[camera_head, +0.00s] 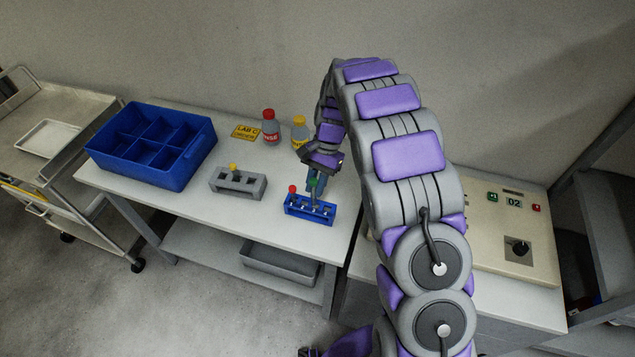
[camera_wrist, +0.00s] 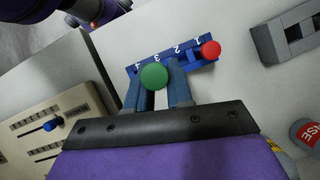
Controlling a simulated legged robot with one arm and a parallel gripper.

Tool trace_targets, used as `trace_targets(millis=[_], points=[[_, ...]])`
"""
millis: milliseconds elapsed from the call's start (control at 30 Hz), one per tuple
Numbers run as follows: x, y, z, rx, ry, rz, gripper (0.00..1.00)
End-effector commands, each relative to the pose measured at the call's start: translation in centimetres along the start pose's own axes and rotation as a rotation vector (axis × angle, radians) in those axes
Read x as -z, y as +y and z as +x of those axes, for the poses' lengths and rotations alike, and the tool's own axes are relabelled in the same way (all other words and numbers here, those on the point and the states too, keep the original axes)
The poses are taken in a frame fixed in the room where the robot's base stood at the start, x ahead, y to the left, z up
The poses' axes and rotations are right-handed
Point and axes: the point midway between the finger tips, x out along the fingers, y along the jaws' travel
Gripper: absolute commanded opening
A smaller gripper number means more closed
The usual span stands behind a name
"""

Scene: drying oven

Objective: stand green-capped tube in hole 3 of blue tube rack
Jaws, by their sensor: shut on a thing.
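The blue tube rack (camera_head: 322,215) stands on the white table and also shows in the wrist view (camera_wrist: 199,62), with numbers 1 to 4 along it. A red-capped tube (camera_head: 292,189) stands at hole 1; its cap shows in the wrist view (camera_wrist: 210,49). My gripper (camera_head: 315,181) is shut on the green-capped tube (camera_head: 313,182), whose cap (camera_wrist: 154,77) shows between the two fingers (camera_wrist: 163,88) in the wrist view. The tube looks upright over the rack, near number 3. The cap and fingers hide its lower end, so I cannot tell whether it is inside the hole.
A grey rack (camera_head: 238,184) with a yellow-capped tube stands left of the blue rack. A control box (camera_head: 508,237) is at the right.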

Motion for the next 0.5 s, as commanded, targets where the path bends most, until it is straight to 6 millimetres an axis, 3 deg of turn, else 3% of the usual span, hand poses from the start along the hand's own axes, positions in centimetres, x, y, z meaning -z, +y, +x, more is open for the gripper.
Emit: trace_targets(millis=[500], points=[[0.23,0.48,-0.24,0.003,-0.002,-0.001,0.0]])
